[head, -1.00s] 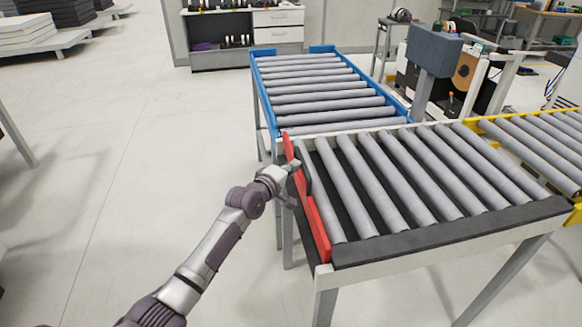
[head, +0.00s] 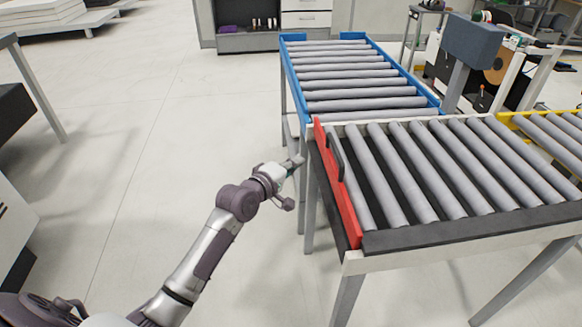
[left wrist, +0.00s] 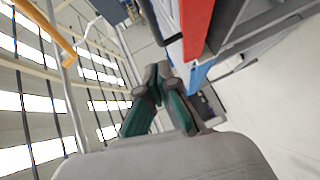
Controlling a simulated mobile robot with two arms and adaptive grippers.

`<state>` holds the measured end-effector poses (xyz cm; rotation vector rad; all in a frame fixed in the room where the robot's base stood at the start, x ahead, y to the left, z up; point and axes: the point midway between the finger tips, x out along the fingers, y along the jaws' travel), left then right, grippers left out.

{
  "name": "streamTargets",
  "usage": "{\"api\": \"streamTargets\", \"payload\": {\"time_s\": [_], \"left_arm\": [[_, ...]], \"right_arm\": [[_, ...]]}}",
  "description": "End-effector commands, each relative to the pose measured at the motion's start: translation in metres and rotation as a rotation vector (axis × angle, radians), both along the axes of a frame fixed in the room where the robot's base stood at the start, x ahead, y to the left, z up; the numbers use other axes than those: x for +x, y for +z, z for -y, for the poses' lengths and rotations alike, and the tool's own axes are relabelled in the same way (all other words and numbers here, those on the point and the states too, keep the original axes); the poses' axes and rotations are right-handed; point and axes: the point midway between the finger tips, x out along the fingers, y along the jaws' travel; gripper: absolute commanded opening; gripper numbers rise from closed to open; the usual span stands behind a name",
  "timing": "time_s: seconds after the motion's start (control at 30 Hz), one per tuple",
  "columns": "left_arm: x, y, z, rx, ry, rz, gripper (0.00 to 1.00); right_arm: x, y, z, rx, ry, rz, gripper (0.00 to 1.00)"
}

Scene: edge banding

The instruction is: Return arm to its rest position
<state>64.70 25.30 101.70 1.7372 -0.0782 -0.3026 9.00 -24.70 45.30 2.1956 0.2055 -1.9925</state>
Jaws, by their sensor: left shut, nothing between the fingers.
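My left arm (head: 205,255) reaches in from the lower left in the head view. Its gripper (head: 291,180) is shut and empty, in the air just left of the roller table. The red board (head: 344,205) stands along the table's left edge. Its black handle (head: 333,157) is free, with a gap between it and the gripper. In the left wrist view, the gripper's fingers (left wrist: 158,75) show shut with nothing between them, and the red board (left wrist: 196,28) is beyond them. My right gripper is not in view.
The grey roller table (head: 455,238) is to the right, joined to a blue-framed roller conveyor (head: 290,75) behind. A yellow-framed conveyor (head: 510,121) is at the far right. A dark-topped bench (head: 12,105) stands at the left. Open floor (head: 150,150) lies between.

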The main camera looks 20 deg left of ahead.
Motion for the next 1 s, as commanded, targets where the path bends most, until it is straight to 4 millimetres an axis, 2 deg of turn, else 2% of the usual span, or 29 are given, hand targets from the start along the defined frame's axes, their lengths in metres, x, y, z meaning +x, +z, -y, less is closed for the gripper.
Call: {"api": "streamTargets", "payload": {"time_s": [0.13, 0.33, 0.37, 0.47, 0.57, 0.63, 0.7, 0.77, 0.8, 0.87, 0.9, 0.97, 1.0], "left_arm": [[-0.013, 0.001, -0.003, 0.0, 0.0, -0.001, 0.0], [-0.017, 0.0, -0.004, 0.004, 0.0, -0.004, 0.0], [-0.017, -0.004, -0.004, 0.01, 0.001, -0.01, 0.0], [-0.019, -0.036, -0.007, 0.058, 0.008, -0.053, 0.0], [-0.028, -0.094, -0.011, 0.159, 0.01, -0.132, 0.0], [-0.041, -0.146, -0.013, 0.25, 0.0, -0.204, 0.0], [-0.06, -0.197, -0.015, 0.347, -0.02, -0.275, 0.0], [-0.08, -0.239, -0.015, 0.429, -0.048, -0.335, 0.0], [-0.095, -0.266, -0.016, 0.485, -0.072, -0.374, 0.0], [-0.12, -0.305, -0.015, 0.566, -0.112, -0.432, 0.0], [-0.139, -0.33, -0.014, 0.617, -0.143, -0.469, 0.0], [-0.169, -0.366, -0.013, 0.693, -0.198, -0.524, 0.0], [-0.19, -0.388, -0.012, 0.741, -0.237, -0.558, 0.0]], "right_arm": [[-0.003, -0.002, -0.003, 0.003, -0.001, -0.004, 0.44], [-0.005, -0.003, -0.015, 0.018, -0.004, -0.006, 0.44], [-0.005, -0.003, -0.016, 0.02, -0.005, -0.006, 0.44], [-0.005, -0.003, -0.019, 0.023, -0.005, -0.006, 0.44], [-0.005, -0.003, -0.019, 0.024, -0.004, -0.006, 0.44], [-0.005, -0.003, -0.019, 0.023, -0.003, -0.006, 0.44], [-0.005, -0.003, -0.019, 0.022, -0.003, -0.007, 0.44], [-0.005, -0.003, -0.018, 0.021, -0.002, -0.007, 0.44], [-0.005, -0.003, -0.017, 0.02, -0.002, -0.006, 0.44], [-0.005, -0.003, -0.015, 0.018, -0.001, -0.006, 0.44], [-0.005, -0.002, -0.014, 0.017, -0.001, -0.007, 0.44], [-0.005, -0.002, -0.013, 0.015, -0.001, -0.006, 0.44], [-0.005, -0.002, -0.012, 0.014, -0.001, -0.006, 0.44]]}}
